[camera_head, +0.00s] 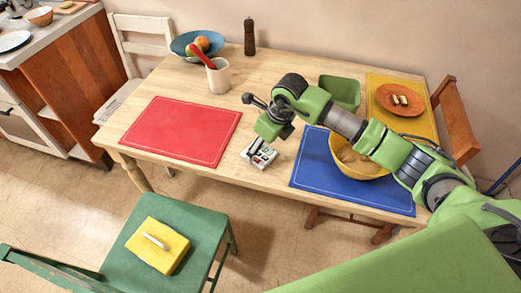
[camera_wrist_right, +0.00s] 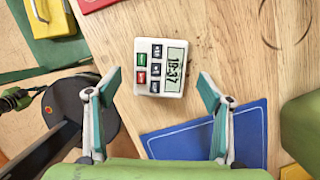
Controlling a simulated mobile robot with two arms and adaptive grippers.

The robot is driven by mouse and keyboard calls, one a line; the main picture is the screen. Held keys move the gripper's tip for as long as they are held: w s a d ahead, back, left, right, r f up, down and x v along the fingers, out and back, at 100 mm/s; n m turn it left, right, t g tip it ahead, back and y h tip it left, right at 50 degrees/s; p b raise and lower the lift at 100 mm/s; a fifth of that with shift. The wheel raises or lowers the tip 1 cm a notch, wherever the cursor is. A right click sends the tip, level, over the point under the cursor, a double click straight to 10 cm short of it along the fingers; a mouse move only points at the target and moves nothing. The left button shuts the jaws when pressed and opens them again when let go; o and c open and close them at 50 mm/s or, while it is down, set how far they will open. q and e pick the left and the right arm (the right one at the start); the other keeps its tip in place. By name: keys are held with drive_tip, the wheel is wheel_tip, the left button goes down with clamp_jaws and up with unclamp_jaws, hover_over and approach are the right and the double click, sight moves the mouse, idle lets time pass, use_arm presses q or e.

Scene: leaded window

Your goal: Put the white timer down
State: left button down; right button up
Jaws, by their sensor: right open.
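The white timer (camera_head: 258,155) lies on the wooden table between the red and blue placemats, near the front edge. In the right wrist view the timer (camera_wrist_right: 161,67) shows its display reading 19:37 and several coloured buttons. My right gripper (camera_head: 268,143) is just above the timer in the head view and partly covers it. In the wrist view the fingers of my right gripper (camera_wrist_right: 159,82) are spread wide and clear of the timer, with nothing held. My left gripper is not in view.
A red placemat (camera_head: 182,130) lies left. A blue placemat (camera_head: 330,188) bears a yellow bowl (camera_head: 365,174). A green container (camera_head: 340,92) and a brown plate (camera_head: 400,99) stand behind. A white cup (camera_head: 218,77) with a red utensil stands farther back. A green chair (camera_head: 120,268) stands in front.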

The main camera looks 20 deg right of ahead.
drive_tip(key=b+v, duration=0.1)
drive_tip(key=v, duration=0.8)
drive_tip(key=shift+r, duration=0.15)
